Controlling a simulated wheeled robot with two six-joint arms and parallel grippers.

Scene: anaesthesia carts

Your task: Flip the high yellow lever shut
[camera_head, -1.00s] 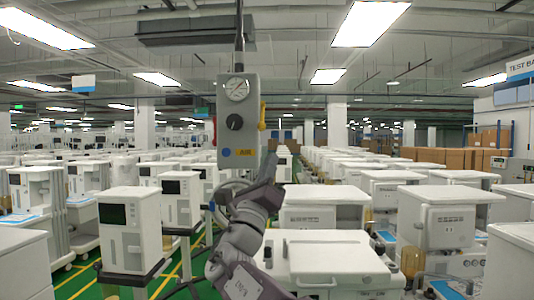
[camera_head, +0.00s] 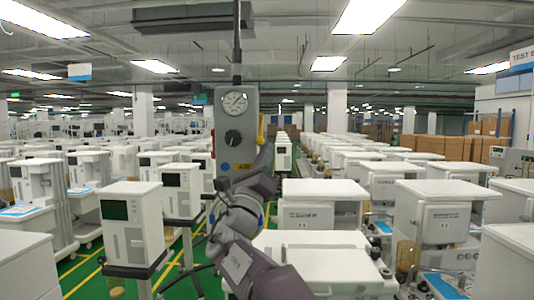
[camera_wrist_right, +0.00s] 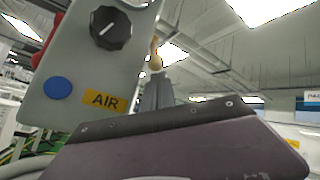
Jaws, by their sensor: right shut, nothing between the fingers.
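The yellow lever (camera_head: 261,129) stands upright on the right side of a grey hanging control box (camera_head: 237,122). In the right wrist view the lever (camera_wrist_right: 155,56) shows just beyond my fingertips, beside the box edge. My right gripper (camera_head: 265,154) is shut and empty, just below the lever and to the right of the box. Its grey fingers (camera_wrist_right: 155,92) point up towards the lever in the wrist view and overlap its lower part. I cannot tell whether they touch it. My left gripper is not in view.
The box carries a round gauge (camera_head: 235,103), a black knob (camera_head: 233,137), a blue dot (camera_wrist_right: 57,87) and a yellow AIR label (camera_wrist_right: 104,100). A red part (camera_wrist_right: 47,42) sits on its left side. White carts (camera_head: 131,222) fill the floor around; air right of the box is free.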

